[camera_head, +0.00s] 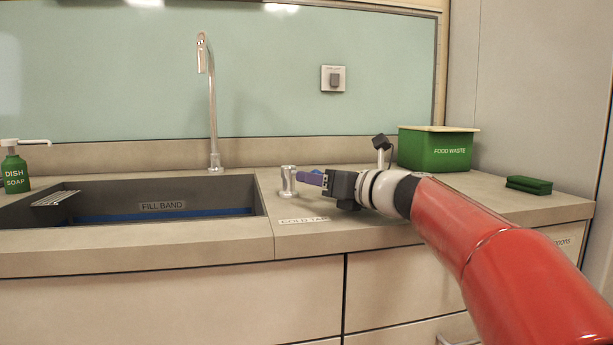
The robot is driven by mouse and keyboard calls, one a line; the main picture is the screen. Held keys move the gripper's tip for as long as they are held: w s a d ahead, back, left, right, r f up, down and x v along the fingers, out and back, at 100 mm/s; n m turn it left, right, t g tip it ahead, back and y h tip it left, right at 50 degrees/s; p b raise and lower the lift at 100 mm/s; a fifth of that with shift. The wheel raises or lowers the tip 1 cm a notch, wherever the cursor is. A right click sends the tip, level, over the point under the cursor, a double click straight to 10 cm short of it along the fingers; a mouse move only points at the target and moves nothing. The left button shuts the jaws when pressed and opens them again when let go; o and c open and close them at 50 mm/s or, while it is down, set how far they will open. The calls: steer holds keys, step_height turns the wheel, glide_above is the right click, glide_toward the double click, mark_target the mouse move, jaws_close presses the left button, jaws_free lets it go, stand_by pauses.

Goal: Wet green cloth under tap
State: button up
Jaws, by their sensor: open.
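A folded green cloth (528,185) lies on the right end of the counter, apart from my gripper. The tall metal tap (213,125) stands behind the sink (262,197), its spout bent over the basin. No stream shows below the spout. A short metal knob (288,181) stands on the counter right of the sink, behind a label that seems to read "COLD TAP". My gripper (303,178) is open and empty, with its purple fingers beside the knob on its right. I cannot tell whether they touch it. The cloth and tap are unobstructed.
A green "FOOD WASTE" bin (437,152) stands between my arm and the back wall. A green soap dispenser (14,170) is at the far left. The sink has a "FILL BAND" label (162,205) and a blue band inside. Counter around the cloth is clear.

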steer(key=shift+x, duration=1.55)
steer(key=shift+c, duration=0.3)
jaws_close()
